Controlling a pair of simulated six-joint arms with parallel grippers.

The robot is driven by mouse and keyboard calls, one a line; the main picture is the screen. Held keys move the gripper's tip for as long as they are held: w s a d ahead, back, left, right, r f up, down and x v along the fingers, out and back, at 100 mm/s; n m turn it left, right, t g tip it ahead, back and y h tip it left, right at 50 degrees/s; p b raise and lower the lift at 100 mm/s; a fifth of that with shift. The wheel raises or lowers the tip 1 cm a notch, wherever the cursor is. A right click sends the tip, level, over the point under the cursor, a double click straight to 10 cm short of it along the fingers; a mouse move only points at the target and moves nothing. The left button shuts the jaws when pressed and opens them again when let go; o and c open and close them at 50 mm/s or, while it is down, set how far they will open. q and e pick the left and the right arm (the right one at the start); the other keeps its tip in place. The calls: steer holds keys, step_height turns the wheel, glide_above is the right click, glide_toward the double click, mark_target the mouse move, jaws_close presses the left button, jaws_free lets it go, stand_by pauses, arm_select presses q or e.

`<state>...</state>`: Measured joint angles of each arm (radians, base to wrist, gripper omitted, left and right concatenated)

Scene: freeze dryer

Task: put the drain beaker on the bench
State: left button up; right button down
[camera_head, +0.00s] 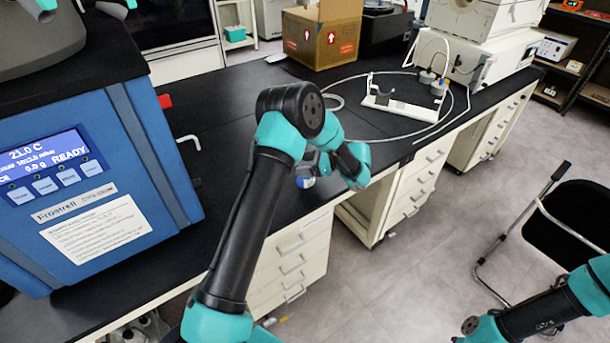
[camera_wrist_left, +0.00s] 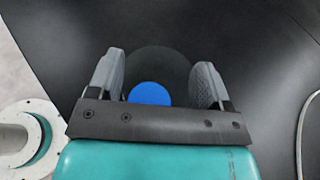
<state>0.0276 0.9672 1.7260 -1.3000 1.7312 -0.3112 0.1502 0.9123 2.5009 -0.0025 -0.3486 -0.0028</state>
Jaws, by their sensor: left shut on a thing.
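The drain beaker (camera_wrist_left: 152,94) shows in the left wrist view as a dark, see-through round shape with a blue disc in it. It sits between the two fingers of my left gripper (camera_wrist_left: 157,80), which is shut on it. In the head view the left gripper (camera_head: 310,168) is over the front edge area of the black bench (camera_head: 225,100), mostly hidden by my wrist. A small blue part of the beaker (camera_head: 306,182) shows below it. I cannot tell whether the beaker touches the bench. My right arm is at the lower right, its gripper out of view.
A blue freeze dryer (camera_head: 90,190) with a lit display stands at the left. A cardboard box (camera_head: 322,35) is at the back. A white stand (camera_head: 400,103) with a looped tube lies to the right. The bench between dryer and stand is mostly clear.

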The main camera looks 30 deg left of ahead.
arm_select(q)
steer(key=shift+c, duration=1)
steer(key=s+d+r, duration=0.2)
steer(key=s+d, duration=0.2)
steer(key=s, duration=0.2)
steer(key=s+d+r, duration=0.3)
steer(key=s+d, duration=0.1)
steer(key=s, duration=0.3)
steer(key=shift+s+d, duration=0.15)
steer(key=shift+s, duration=0.15)
